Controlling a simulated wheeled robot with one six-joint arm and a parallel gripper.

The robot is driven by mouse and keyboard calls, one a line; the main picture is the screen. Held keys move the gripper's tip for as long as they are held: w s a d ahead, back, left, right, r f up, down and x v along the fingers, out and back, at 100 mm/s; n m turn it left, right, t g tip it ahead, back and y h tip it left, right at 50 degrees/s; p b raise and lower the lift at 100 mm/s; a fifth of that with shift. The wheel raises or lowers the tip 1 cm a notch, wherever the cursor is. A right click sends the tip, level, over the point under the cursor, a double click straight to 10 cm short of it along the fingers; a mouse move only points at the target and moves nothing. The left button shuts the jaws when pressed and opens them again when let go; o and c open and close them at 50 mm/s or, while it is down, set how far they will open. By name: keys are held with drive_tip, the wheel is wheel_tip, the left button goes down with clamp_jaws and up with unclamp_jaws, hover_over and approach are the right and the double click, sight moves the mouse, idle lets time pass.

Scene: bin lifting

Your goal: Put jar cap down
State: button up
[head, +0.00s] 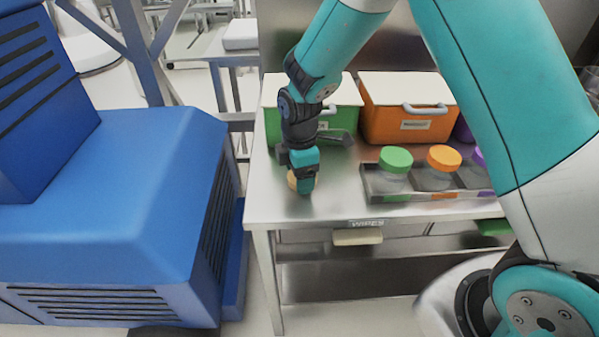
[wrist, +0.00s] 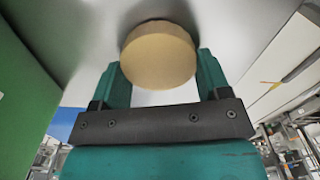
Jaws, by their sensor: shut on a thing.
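A round tan jar cap (wrist: 158,57) sits between the two teal fingers of my gripper (wrist: 158,80) in the wrist view. My gripper is shut on it. In the head view my gripper (head: 302,184) points down at the left front part of the steel table (head: 335,205), with the tan cap (head: 292,181) partly hidden behind a finger. The cap is at or very close to the table top; I cannot tell whether it touches.
A tray (head: 385,197) to the right holds jars with a green cap (head: 396,159) and an orange cap (head: 443,157). A green bin (head: 346,120) and an orange bin (head: 400,120) stand at the back. A dark tool (head: 338,137) lies behind my gripper.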

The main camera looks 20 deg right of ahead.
drive_tip(key=shift+f, duration=0.1)
drive_tip(key=o, duration=0.9)
drive_tip(key=shift+r, duration=0.45)
wheel_tip(320, 180, up, 11)
drive_tip(key=s+a+r+m+y, duration=0.1)
drive_tip(key=s+r+m, duration=0.1)
drive_tip(key=s, duration=0.6)
drive_tip(key=s+a+r+m+y, duration=0.1)
drive_tip(key=s+r+m, duration=0.2)
drive_tip(key=s+m, duration=0.2)
drive_tip(key=s+a+r+m+y, duration=0.1)
drive_tip(key=s+r+m+y, duration=0.1)
drive_tip(key=s, duration=0.9)
drive_tip(key=shift+s+a+r+m+b, duration=0.35)
drive_tip(key=shift+a+r+m+b, duration=0.05)
drive_tip(key=shift+r+m, duration=0.3)
